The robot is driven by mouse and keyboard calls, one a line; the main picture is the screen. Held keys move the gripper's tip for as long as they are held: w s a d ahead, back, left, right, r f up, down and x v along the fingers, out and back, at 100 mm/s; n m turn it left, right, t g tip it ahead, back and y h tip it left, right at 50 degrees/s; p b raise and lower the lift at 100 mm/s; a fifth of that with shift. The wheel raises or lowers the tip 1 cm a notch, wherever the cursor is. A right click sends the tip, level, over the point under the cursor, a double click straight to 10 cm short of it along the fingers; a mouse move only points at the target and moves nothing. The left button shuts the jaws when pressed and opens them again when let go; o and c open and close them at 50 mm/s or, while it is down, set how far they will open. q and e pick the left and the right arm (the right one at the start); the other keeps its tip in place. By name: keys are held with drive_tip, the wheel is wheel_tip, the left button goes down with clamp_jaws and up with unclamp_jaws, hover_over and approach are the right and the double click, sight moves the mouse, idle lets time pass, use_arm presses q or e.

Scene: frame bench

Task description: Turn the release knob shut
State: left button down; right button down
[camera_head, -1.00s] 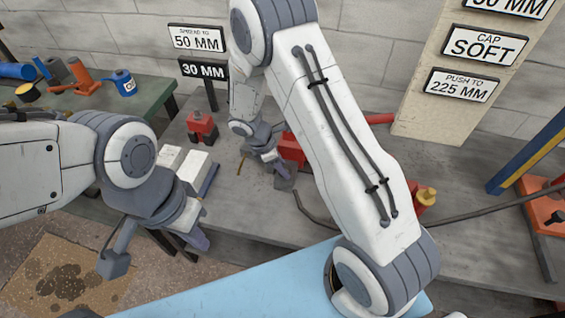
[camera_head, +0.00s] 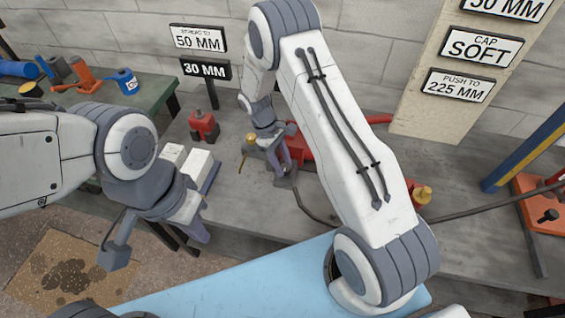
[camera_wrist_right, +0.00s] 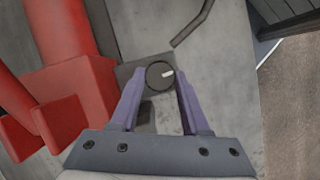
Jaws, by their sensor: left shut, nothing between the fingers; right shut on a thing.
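The release knob (camera_wrist_right: 155,80) is a small dark round knob with a white mark pointing right in the right wrist view. It sits on a dark block beside a red body (camera_wrist_right: 80,95). My right gripper (camera_wrist_right: 160,76) is shut on the knob, with a purple finger on each side. In the head view my right gripper (camera_head: 286,168) points down at the bench beside the red tool, and the knob is too small to tell there. My left gripper (camera_head: 198,233) is shut and empty, off the bench's front edge at the left.
The grey bench (camera_head: 235,200) also carries a small red block (camera_head: 203,126), white boxes (camera_head: 190,165) and a dark bent rod (camera_head: 312,207). A brass-topped piece (camera_head: 249,140) stands just left of my right gripper. Sign plates (camera_head: 205,69) stand behind.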

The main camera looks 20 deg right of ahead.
drive_tip(key=shift+r+m+y, duration=0.1)
drive_tip(key=shift+m+y, duration=0.2)
drive_tip(key=shift+m, duration=0.4)
drive_tip(key=shift+c, duration=1.9)
unclamp_jaws()
drive_tip(key=b+v, duration=0.1)
drive_tip(key=v, duration=0.9)
drive_tip(key=shift+r, duration=0.15)
drive_tip(key=shift+w, duration=0.15)
